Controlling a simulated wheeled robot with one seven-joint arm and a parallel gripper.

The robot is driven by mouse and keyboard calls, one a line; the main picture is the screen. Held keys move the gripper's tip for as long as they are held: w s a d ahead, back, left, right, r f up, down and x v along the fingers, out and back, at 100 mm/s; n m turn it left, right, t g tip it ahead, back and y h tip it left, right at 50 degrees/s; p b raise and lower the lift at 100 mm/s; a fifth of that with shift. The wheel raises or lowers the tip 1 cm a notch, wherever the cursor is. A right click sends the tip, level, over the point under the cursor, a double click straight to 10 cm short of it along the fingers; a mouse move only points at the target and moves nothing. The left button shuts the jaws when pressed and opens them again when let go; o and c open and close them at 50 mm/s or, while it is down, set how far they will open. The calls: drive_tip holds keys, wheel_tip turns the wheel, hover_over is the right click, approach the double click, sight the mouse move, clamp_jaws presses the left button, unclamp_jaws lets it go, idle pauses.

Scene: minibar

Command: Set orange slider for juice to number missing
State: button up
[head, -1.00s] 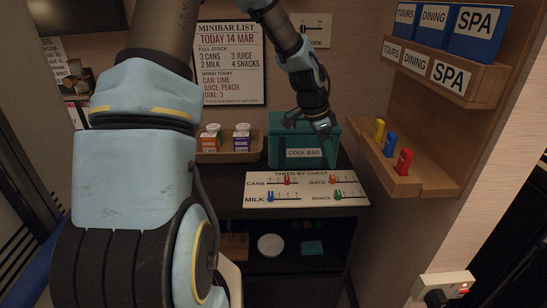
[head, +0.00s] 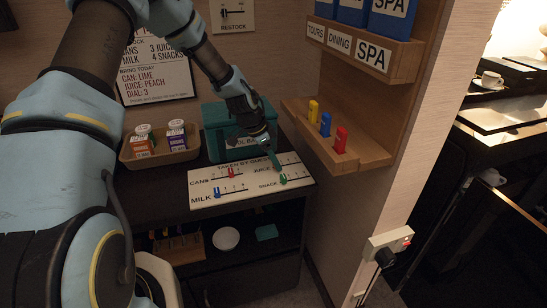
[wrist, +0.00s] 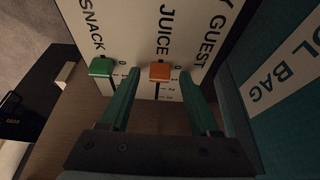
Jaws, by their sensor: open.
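The white slider board (head: 205,200) headed "taken by guest" lies on the dark counter. In the wrist view the orange juice slider (wrist: 160,71) sits by the 0 end of its scale. My gripper (wrist: 159,75) is open, with one green finger on each side of the orange slider; I cannot tell whether they touch it. In the head view my gripper (head: 276,165) is over the juice row and hides the orange slider.
The green snack slider (wrist: 101,67) is close beside the left finger. The red cans slider (head: 231,173) and blue milk slider (head: 216,193) are farther left. The teal cool bag (head: 213,128) stands right behind the board. A wall list (head: 155,75) is partly hidden by my arm.

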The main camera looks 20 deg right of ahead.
drive_tip(key=shift+f, duration=0.15)
drive_tip(key=shift+c, duration=0.4)
clamp_jaws()
idle(1.0)
